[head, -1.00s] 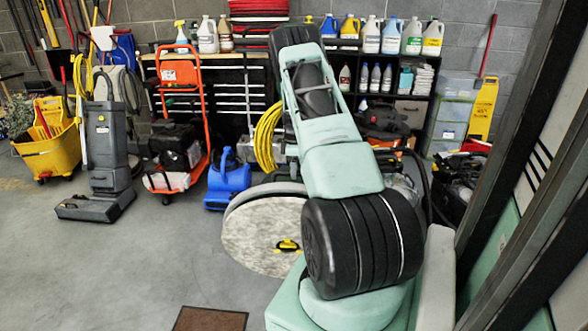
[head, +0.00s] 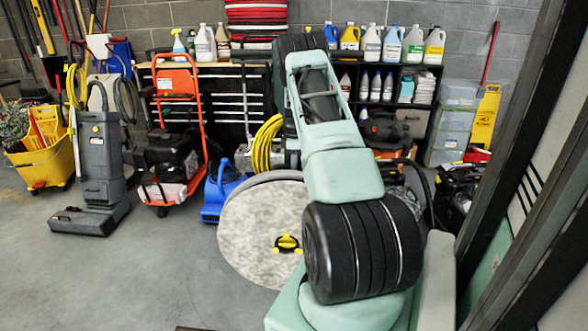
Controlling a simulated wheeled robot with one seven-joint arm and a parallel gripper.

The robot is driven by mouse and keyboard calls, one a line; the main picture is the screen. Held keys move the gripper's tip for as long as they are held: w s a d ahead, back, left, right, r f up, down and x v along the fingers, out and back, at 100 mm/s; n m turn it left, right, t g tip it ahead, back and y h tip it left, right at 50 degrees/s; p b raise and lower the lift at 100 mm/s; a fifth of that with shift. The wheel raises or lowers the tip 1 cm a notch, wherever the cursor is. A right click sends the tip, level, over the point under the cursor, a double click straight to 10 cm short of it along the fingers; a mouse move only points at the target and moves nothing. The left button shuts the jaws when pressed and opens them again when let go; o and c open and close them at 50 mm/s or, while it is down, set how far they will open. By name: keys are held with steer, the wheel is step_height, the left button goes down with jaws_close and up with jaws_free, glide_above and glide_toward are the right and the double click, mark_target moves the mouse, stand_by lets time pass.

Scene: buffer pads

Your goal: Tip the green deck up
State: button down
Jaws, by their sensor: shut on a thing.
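A large round machine deck, tilted up so that its underside faces me, stands in the middle of the head view, left of my arm. Its grey outer edge (head: 246,182) shows along the top. A mottled off-white pad (head: 252,232) covers the underside, with a yellow-and-black centre piece (head: 288,243). I see no green on the part that shows. My pale green and black arm covers the deck's right side. My gripper is hidden behind the arm, so its hold on the deck cannot be seen.
A grey upright floor machine (head: 99,180), a yellow mop bucket (head: 48,165), an orange-framed machine (head: 178,150) and a blue blower (head: 222,189) stand to the left. Shelves with bottles line the back wall. A dark metal post (head: 530,130) is close on the right. Open floor lies front left.

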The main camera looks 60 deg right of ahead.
steer(key=shift+w+d+r, duration=0.1)
steer(key=shift+d, duration=0.05)
steer(key=c, duration=1.3)
jaws_free()
steer(key=r, duration=1.7)
steer(key=shift+d+r, duration=0.2)
steer(key=shift+r, duration=0.05)
